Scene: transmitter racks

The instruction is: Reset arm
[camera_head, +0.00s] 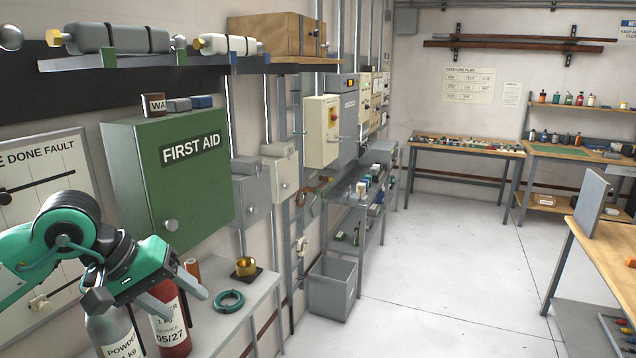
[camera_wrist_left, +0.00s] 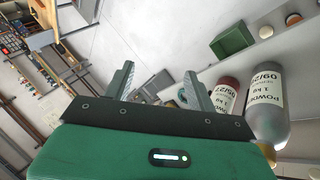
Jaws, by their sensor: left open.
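My left arm, teal and black, comes in from the left in the head view. Its gripper (camera_head: 188,306) is open in front of the green first aid cabinet (camera_head: 170,185), low and over the fire extinguishers. In the wrist view the two grey fingers of the left gripper (camera_wrist_left: 158,74) stand apart with nothing held between them. A red extinguisher (camera_head: 172,325) and a grey powder extinguisher (camera_head: 118,335) are just below the gripper, partly hidden by it. They also show at the right of the wrist view. My right gripper is not in view.
A grey shelf (camera_head: 250,308) holds a green ring (camera_head: 229,301) and a brass cup (camera_head: 246,267), right of the gripper. A wall shelf (camera_head: 150,60) runs above the cabinet. A grey bin (camera_head: 332,290) stands on the floor. The central floor (camera_head: 440,270) is clear; a workbench (camera_head: 610,245) stands right.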

